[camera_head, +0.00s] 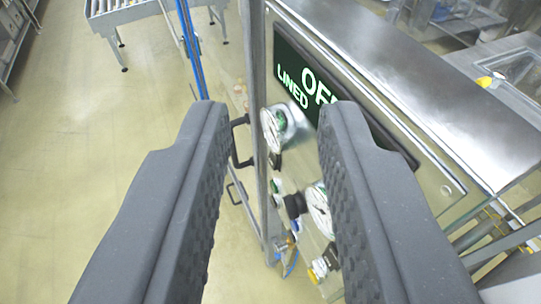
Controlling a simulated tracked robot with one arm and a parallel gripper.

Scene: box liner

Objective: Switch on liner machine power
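The liner machine's metal panel (455,188) fills the right of the view. A dark display (292,62) on it shows green-white text, "LINED" and "OF", the rest cut off behind my right finger. A round gauge (271,130) and a second gauge (319,210) sit below the display. A black knob (295,205) is beside the lower gauge. I cannot tell which control is the power switch. My gripper (272,115) is open and empty, with its two dark ribbed fingers in front of the panel. The right finger hides part of the panel.
A black handle (240,142) is on the machine's left side. Fittings with yellow and blue parts (320,268) are low on the panel. A roller conveyor (125,12) stands at the top left. The floor (85,150) at left is clear. A yellow item (488,81) lies at the right.

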